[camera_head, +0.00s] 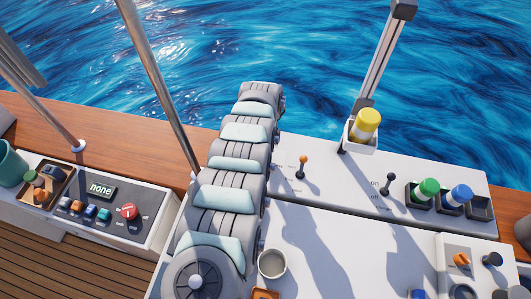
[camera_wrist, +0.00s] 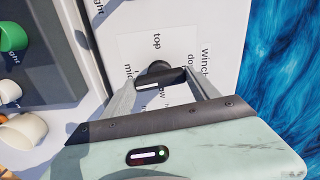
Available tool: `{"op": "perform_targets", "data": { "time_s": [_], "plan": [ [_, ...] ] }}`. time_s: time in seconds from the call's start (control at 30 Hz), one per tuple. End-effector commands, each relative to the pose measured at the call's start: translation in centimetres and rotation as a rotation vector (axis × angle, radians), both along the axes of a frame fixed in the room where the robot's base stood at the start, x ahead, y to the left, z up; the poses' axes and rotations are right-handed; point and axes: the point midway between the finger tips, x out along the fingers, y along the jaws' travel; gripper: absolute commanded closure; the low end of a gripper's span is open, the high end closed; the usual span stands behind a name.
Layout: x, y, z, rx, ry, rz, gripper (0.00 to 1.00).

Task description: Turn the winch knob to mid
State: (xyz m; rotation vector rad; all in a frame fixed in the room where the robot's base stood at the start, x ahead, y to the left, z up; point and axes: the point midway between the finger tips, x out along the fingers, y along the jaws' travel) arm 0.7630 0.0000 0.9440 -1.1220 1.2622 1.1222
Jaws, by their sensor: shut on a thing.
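In the wrist view, the black winch knob (camera_wrist: 158,72) stands on a white panel (camera_wrist: 187,18). The labels "top", "mid", "down" and "Winch" are around it, some partly covered. My gripper (camera_wrist: 161,82) is shut on the knob's bar, with one finger at each end. A white mark shows on the bar's left part, on the side of the "mid" label. Its exact setting is hard to read. In the head view, my arm hides the knob and my gripper.
In the head view, an orange-tipped lever (camera_head: 303,161) and a black on/off lever (camera_head: 389,181) stand right of my arm. A yellow-topped item (camera_head: 366,121) is in a holder behind. A button box (camera_head: 101,190) sits at left, and a white cup (camera_head: 272,263) near the front.

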Motion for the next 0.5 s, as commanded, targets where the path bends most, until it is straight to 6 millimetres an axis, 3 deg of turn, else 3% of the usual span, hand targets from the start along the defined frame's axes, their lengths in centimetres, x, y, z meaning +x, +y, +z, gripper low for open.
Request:
{"op": "perform_targets", "data": {
  "time_s": [0.5],
  "plan": [
    [-0.04,-0.05,0.01,-0.001,0.001,-0.115,0.71]
  ]
}}
